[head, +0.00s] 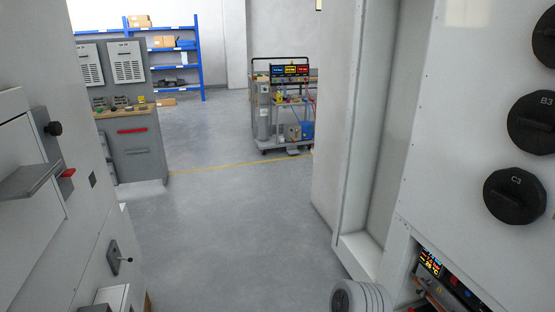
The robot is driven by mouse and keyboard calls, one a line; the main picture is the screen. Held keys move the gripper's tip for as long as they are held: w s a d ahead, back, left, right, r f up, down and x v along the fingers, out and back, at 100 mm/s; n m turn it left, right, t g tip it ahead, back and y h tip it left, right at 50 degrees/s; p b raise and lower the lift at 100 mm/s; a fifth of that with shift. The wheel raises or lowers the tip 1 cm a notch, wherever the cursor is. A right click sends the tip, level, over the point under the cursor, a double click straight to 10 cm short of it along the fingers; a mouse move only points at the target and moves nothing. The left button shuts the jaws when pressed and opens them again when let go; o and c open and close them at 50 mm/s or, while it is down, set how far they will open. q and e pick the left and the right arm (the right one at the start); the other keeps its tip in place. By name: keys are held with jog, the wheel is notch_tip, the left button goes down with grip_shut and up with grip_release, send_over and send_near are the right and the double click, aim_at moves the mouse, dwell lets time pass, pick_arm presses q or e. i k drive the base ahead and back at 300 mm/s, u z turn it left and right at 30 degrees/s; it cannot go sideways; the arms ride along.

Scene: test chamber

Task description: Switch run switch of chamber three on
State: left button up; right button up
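A large white cabinet (418,150) fills the right side, with black round knobs or caps on its face. One cap is marked B3 (532,124) and another C3 (514,196). Low on this cabinet, at the bottom right, is a recessed control panel with a small lit display (431,262) and red parts beside it, cut off by the picture edge. I cannot make out a run switch or its position there. Neither of my grippers is in view; a pale rounded part, probably my arm, shows at the bottom.
A white unit (25,230) with a black knob and a small lever stands close on the left. Grey floor (230,225) is clear between the units. Farther back are a cart (284,110) with displays, a grey bench cabinet (137,150) and blue shelving (200,60).

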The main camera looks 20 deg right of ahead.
aim_at(453, 280)
jog(key=i, duration=4.55)
jog(key=z, duration=4.55)
jog(key=i, duration=0.9)
